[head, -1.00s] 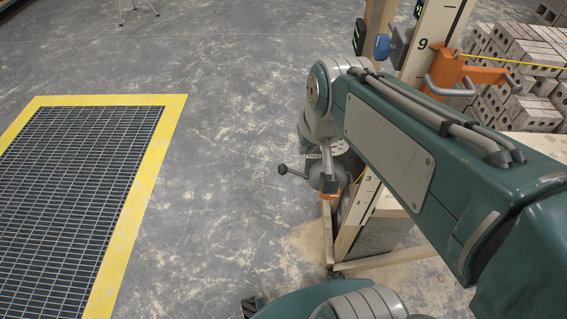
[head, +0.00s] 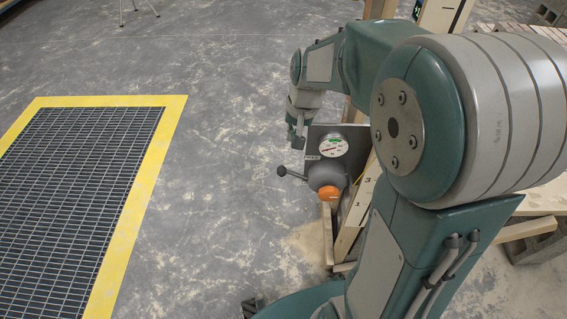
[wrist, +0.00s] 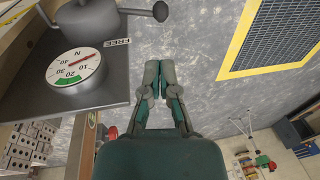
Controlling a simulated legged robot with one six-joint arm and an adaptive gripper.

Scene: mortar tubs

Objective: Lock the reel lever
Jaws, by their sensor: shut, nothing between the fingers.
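The reel lever (head: 290,173) is a dark arm with a ball end, sticking out to the left from a grey rounded reel housing (head: 318,174).
An orange knob (head: 329,192) is below the housing. A wooden post with numbers (head: 356,210) stands just right of the panel. A yellow-edged floor grate (head: 150,150) is to the left, with clear concrete between. A tripod (wrist: 245,132) and colourful items are farther off.

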